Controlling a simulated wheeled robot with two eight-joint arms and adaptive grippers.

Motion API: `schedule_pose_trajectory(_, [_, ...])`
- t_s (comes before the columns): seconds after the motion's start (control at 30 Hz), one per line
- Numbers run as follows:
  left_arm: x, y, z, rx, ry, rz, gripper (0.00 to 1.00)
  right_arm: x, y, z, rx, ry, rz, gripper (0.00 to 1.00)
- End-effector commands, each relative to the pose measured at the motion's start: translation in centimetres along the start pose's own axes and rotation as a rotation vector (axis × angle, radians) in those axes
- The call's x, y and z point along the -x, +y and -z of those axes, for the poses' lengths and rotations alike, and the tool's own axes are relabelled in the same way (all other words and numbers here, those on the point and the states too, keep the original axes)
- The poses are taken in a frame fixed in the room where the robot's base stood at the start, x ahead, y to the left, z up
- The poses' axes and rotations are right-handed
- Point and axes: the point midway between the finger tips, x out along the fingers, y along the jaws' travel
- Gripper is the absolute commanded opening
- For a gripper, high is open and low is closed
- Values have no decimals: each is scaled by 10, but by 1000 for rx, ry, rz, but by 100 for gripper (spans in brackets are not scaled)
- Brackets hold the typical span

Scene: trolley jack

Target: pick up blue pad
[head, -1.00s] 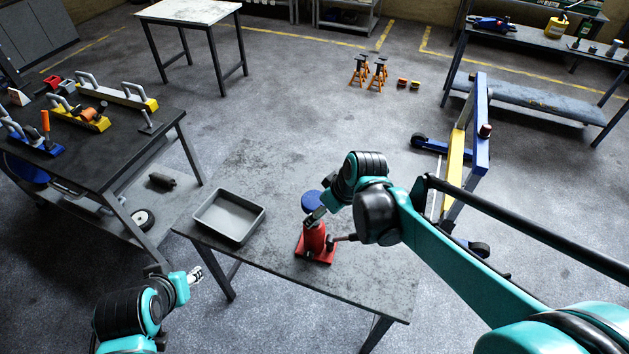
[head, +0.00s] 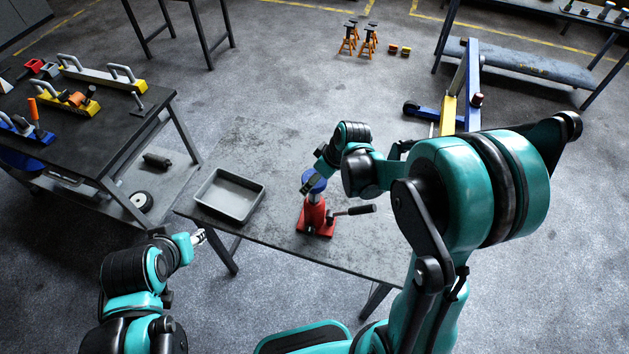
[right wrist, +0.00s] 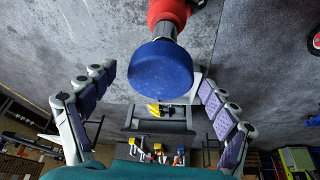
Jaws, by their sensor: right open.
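The blue pad (head: 313,184) is a round disc on top of the red jack (head: 315,215), which stands upright on the grey table. In the right wrist view the blue pad (right wrist: 161,78) fills the middle, on a metal stem above the red body. My right gripper (head: 310,182) is at the pad in the head view. In the right wrist view its fingers (right wrist: 158,85) are spread wide, one on each side of the pad, with gaps between. My left gripper (head: 199,237) is low at the left, off the table's edge, and looks empty; its fingers are too small to judge.
A grey tray (head: 230,194) is on the table, left of the jack. A black handle (head: 355,210) sticks out from the jack to the right. A workbench (head: 105,150) with tools stands at the left. The table's right part is clear.

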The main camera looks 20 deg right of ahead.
Motion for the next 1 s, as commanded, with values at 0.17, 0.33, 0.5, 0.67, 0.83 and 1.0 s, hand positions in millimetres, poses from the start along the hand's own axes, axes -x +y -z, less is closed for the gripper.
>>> schedule_pose_trajectory(0.17, [0,0,0,0,0,0,40,0,0,0,0,0,0,86])
schedule_pose_trajectory(0.33, [0,0,0,0,0,0,40,0,0,0,0,0,0,49])
schedule_pose_trajectory(0.5, [0,0,0,0,0,0,40,0,0,0,0,0,0,26])
schedule_pose_trajectory(0.67, [0,0,0,0,0,0,40,0,0,0,0,0,0,26])
schedule_pose_trajectory(0.83, [2,0,1,0,0,0,40,6,0,2,0,0,0,26])
schedule_pose_trajectory(1.0, [5,0,4,0,0,0,40,27,0,11,0,0,0,26])
